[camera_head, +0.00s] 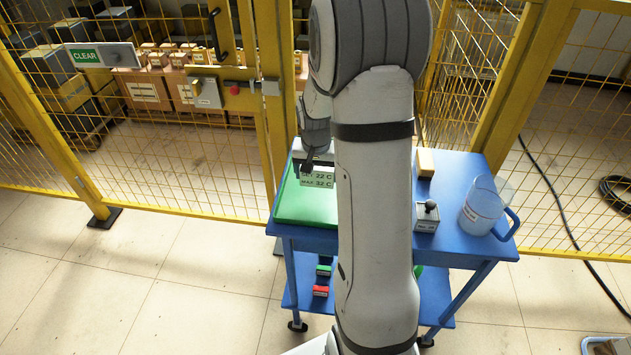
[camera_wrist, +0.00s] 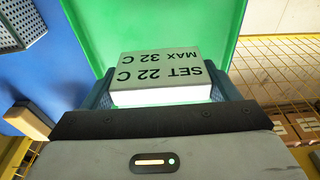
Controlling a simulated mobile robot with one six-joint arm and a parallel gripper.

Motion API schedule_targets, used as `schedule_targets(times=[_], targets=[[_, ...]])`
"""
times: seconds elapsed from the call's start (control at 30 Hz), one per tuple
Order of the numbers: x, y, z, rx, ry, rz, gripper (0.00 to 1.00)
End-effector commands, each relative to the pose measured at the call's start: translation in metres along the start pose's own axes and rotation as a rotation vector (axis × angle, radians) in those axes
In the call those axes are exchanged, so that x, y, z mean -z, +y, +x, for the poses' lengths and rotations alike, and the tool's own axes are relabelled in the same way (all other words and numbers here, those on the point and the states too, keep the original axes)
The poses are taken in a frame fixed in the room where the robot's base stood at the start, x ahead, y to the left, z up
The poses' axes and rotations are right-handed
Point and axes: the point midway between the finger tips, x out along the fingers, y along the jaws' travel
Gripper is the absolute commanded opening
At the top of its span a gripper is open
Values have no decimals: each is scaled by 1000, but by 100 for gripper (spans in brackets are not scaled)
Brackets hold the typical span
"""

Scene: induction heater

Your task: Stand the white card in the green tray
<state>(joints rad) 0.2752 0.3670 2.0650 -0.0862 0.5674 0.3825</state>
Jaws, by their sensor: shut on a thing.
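The white card (camera_head: 317,178) is printed "SET 22 C" and "MAX 32 C". It is over the green tray (camera_head: 290,206) on the left part of the blue cart top. My gripper (camera_head: 307,163) is shut on the card at its edge. In the wrist view the card (camera_wrist: 160,72) is between the two fingers (camera_wrist: 160,98), with the green tray (camera_wrist: 110,20) beyond it. I cannot tell whether the card's lower edge touches the tray. My arm hides the middle of the cart.
The blue cart (camera_head: 460,167) also carries a yellowish block (camera_head: 425,163), a grey box with a knob (camera_head: 426,218) and a clear jug (camera_head: 481,208) with a blue handle, all right of my arm. Yellow mesh fencing (camera_head: 180,188) stands behind. Red and green blocks (camera_head: 321,291) lie on the lower shelf.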

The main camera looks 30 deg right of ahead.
Motion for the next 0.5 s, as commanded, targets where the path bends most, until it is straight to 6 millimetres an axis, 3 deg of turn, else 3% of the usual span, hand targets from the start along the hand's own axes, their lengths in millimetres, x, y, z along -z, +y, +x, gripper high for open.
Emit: schedule_targets(times=[0.2, 0.5], targets=[[-5, 1, 30, -1, -2, 0, 58], [-5, 1, 33, 0, 0, 1, 58]])
